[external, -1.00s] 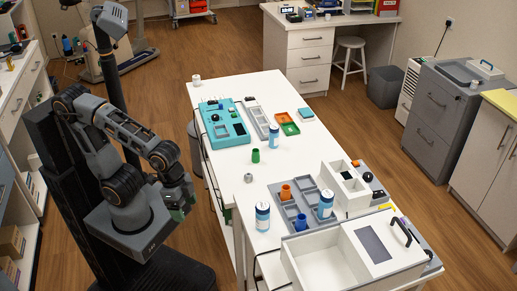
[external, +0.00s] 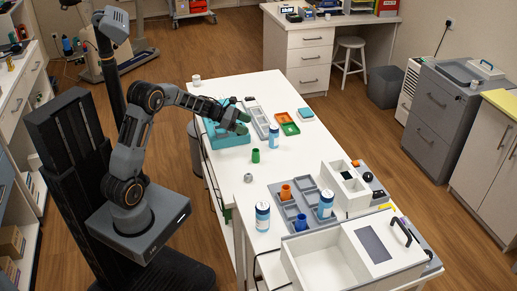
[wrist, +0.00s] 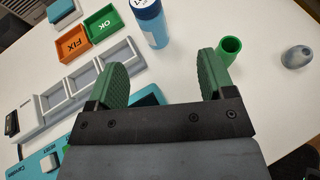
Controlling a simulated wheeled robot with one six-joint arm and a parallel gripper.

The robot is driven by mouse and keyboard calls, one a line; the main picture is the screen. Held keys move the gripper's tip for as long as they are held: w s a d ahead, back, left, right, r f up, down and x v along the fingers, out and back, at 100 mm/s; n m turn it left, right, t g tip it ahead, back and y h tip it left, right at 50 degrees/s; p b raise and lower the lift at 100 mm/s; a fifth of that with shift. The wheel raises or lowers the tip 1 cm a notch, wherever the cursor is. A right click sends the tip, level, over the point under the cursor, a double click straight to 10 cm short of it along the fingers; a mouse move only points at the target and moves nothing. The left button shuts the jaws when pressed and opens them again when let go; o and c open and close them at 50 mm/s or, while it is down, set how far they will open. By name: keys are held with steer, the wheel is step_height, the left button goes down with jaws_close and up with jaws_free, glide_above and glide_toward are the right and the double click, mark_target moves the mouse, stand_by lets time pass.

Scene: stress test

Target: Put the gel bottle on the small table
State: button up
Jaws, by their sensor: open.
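Several blue-and-white labelled bottles stand upright on the white tables; I cannot read which is the gel bottle. One bottle (external: 274,134) stands beside the orange and green trays and shows in the wrist view (wrist: 150,22), beyond my fingers. Two others stand nearer the front, one at the left edge (external: 262,216) and one by the grey tray (external: 326,204). My gripper (external: 240,121) is over the teal panel, left of the first bottle. In the wrist view its green fingers (wrist: 165,75) are apart with nothing between them. I cannot tell which surface is the small table.
A green cup (external: 255,156) and a small grey object (external: 248,178) stand on the white table (external: 225,178). A grey compartment tray (wrist: 80,85) lies beside the teal panel (external: 234,140). A white open box (external: 325,260) stands in front. Bare tabletop lies around the green cup.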

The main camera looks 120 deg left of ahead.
glide_toward(274, 134)
steer(key=shift+n+y, duration=0.3)
steer(key=w+a+f, duration=0.2)
steer(key=f, duration=0.1)
steer(key=shift+w+a+f, duration=0.1)
steer(key=shift+w+a, duration=0.25)
steer(key=shift+x, duration=3.05)
steer(key=shift+a, duration=0.1)
steer(key=c, duration=1.1)
steer(key=shift+c, duration=0.2)
